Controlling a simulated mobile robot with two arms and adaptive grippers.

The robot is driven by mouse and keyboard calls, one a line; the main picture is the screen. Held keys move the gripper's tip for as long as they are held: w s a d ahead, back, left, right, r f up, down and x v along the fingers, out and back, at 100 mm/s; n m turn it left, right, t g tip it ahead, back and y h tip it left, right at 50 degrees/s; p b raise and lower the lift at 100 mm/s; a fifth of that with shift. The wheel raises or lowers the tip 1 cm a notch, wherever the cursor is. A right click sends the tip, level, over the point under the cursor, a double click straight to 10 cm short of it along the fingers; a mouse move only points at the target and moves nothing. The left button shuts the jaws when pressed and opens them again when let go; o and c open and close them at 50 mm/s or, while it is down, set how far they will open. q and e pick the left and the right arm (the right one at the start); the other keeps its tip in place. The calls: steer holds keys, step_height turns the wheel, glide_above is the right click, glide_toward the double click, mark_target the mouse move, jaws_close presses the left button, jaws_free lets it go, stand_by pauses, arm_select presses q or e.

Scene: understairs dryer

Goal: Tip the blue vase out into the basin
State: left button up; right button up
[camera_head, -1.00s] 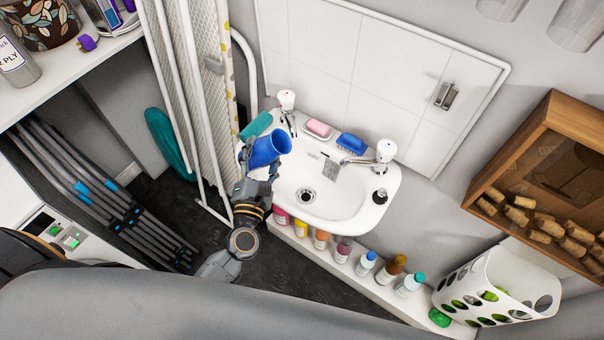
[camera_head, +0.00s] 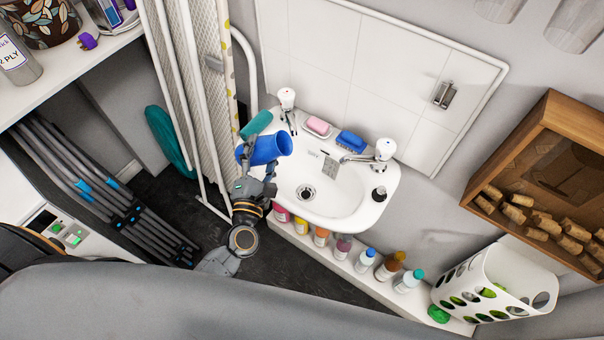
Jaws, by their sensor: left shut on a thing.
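The blue vase (camera_head: 266,149) is held by my left gripper (camera_head: 258,165) above the left end of the white basin (camera_head: 338,206). The vase lies tilted almost on its side, its open mouth facing right, towards the basin. The gripper is shut on the vase's body, with fingers showing at its left and lower side. The basin's bowl looks empty, with its round drain (camera_head: 305,193) in view. I cannot see whether anything is inside or coming out of the vase. My right gripper is not in view.
A teal object (camera_head: 257,124) is just behind the vase. Several bottles (camera_head: 365,260) line the ledge in front. An ironing board (camera_head: 205,90) stands left.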

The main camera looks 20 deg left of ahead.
arm_select(q)
steer(key=shift+a+f+m, duration=0.1)
steer(key=shift+f+m, duration=0.05)
steer(key=shift+m, duration=0.75)
steer(key=shift+f+m+b, duration=0.3)
steer(key=shift+f+m, duration=0.6)
stand_by(0.5)
steer(key=shift+r+m+p, duration=0.15)
steer(key=shift+m+p, duration=0.15)
steer(key=shift+p, duration=0.05)
steer(key=shift+d+r+m+h+p, duration=0.3)
steer(key=shift+d+r+m+p, duration=0.1)
steer(key=shift+d+m+p, duration=0.3)
steer(key=shift+w+d+f+m+p, duration=0.15)
steer(key=shift+f+m+p, duration=0.1)
steer(key=shift+m, duration=0.55)
steer(key=shift+s+d+f+m+p, duration=0.1)
steer(key=shift+d+f+m+p, duration=0.1)
steer(key=shift+m, duration=0.6)
stand_by(1.4)
